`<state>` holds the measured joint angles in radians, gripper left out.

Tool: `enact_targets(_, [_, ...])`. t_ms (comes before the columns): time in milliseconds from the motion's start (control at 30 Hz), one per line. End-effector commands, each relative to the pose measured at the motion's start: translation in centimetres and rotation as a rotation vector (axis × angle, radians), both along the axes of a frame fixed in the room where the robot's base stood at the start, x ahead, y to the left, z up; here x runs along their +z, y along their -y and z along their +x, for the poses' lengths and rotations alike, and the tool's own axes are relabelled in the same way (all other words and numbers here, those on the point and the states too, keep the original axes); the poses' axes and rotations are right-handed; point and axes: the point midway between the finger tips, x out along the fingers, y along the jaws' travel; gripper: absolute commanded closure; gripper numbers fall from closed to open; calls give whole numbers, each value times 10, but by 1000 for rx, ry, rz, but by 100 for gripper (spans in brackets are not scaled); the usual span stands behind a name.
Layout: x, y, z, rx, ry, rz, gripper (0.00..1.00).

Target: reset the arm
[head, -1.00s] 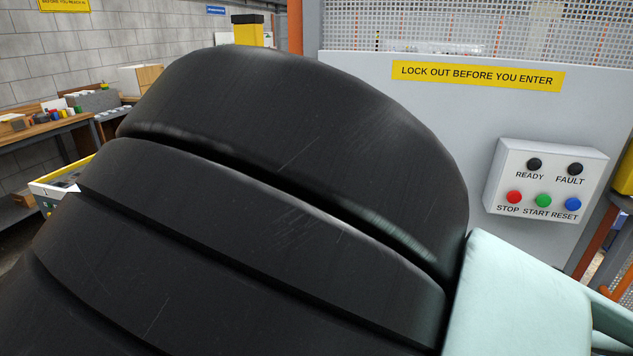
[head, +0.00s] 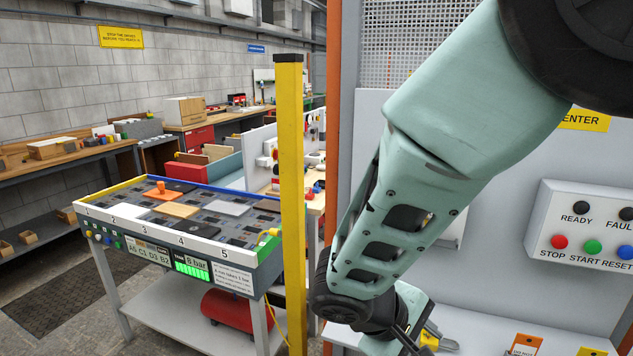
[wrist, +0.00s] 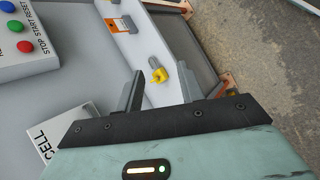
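My arm crosses the right half of the head view, bent at the elbow, its lower part reaching down in front of the grey panel. My gripper is at the bottom of the head view, where its fingers are only partly seen. In the wrist view my gripper (wrist: 161,88) has its two dark fingers well apart, with nothing between their tips. A small yellow item (wrist: 159,75) lies on the pale ledge beyond the fingers. It also shows beside the gripper in the head view (head: 430,338).
A button box (head: 592,236) with STOP, START and RESET stands right of my arm. A yellow post (head: 290,200) is left of it. A board table (head: 125,240) with plates and blocks stands further left. Orange-and-white tags (head: 525,344) sit on the ledge.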

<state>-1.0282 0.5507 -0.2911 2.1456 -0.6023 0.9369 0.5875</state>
Motion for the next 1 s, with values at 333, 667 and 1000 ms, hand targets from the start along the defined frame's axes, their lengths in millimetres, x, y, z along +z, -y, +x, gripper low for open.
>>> enact_targets(333, [37,-17,-114,-23,-235,566,62])
enact_targets(667, [55,-22,-155,34,-199,746,62])
enact_targets(1000, [55,-23,-156,38,-199,751,62])
